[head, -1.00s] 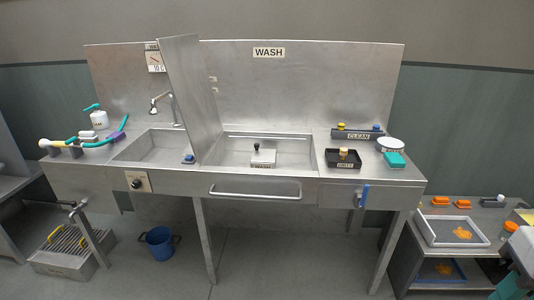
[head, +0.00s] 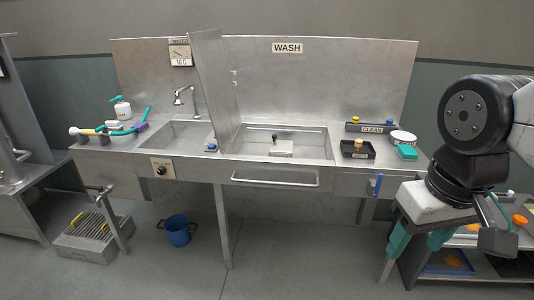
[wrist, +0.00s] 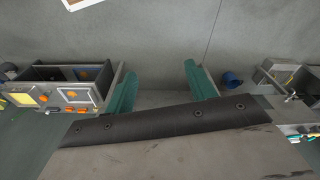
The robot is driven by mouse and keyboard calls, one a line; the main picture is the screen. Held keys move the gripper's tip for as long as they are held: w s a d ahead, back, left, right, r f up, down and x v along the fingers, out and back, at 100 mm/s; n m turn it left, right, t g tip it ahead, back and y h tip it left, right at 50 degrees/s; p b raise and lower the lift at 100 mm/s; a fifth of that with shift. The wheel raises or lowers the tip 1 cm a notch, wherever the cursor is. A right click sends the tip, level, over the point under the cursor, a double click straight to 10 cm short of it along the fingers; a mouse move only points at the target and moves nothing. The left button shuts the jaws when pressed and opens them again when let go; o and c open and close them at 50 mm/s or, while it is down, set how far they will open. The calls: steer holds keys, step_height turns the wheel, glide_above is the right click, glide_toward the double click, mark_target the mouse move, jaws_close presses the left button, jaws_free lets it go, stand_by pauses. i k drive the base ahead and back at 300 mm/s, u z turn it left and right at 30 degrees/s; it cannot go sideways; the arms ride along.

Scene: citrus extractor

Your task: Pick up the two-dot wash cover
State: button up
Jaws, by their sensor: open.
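I cannot make out two dots on any cover in these views. In the head view, a pale block with a dark knob (head: 281,148) sits in the right-hand basin below the WASH sign. A small piece with a tan knob (head: 358,142) stands in a black tray (head: 346,152) on the right of the counter. Pieces with a yellow and a blue top stand at the CLEAN rack (head: 372,128). My gripper (head: 418,243) hangs at the right, in front of the counter, fingers apart. In the wrist view my gripper (wrist: 162,88) is open and empty, over bare floor.
A tall metal partition (head: 213,95) divides the left basin (head: 172,138) from the right one. A white bowl (head: 403,136) and a teal block (head: 407,152) are near the counter's right end. A blue bucket (head: 177,231) stands on the floor. A low side table (head: 459,240) is partly behind my arm.

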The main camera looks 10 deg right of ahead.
mark_target(278, 149)
steer(key=i, duration=2.1)
steer(key=u, duration=0.1)
